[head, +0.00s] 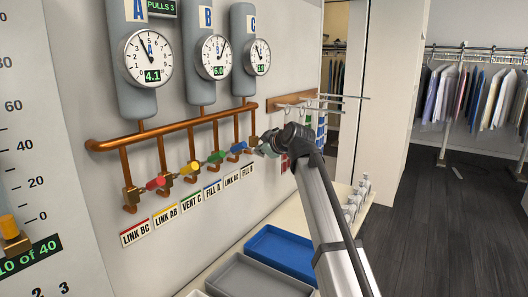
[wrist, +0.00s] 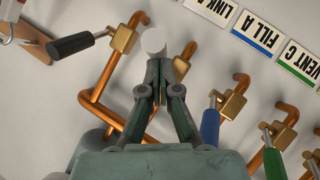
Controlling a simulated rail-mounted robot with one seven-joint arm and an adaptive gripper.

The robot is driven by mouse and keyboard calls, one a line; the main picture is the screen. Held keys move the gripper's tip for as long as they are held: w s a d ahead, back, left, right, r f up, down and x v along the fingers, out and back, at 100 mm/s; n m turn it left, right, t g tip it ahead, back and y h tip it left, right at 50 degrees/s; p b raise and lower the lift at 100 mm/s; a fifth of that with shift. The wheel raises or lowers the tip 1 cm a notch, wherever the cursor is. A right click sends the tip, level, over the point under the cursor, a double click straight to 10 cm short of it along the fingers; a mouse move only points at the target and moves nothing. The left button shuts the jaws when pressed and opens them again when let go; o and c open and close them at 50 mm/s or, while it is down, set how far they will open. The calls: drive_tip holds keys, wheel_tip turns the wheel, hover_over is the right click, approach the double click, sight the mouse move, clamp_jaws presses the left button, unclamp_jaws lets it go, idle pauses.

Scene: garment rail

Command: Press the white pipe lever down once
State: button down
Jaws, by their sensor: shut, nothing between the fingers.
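The white lever (wrist: 153,40) shows in the wrist view as a pale round handle end just beyond my fingertips. My gripper (wrist: 156,66) is shut and empty, with its tips right at the handle's near edge; I cannot tell whether they touch it. In the head view my gripper (head: 265,143) is at the right end of the lever row and hides the white lever. The copper pipe (head: 180,124) runs along the wall above the levers.
The blue lever (wrist: 210,125) and black lever (wrist: 70,46) flank the white one. Red (head: 155,183), yellow (head: 190,167) and green (head: 216,157) levers sit farther left. A hook rack (head: 310,100) is to the right. Blue (head: 280,250) and grey trays (head: 245,277) lie below.

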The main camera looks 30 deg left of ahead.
drive_tip(key=shift+r, duration=0.55)
drive_tip(key=a+r+p+v, duration=0.1)
drive_tip(key=r+p+v, duration=0.1)
drive_tip(key=v, duration=0.7)
drive_tip(key=shift+s+d, duration=0.2)
drive_tip(key=shift+d, duration=0.1)
drive_tip(key=shift+r, duration=0.1)
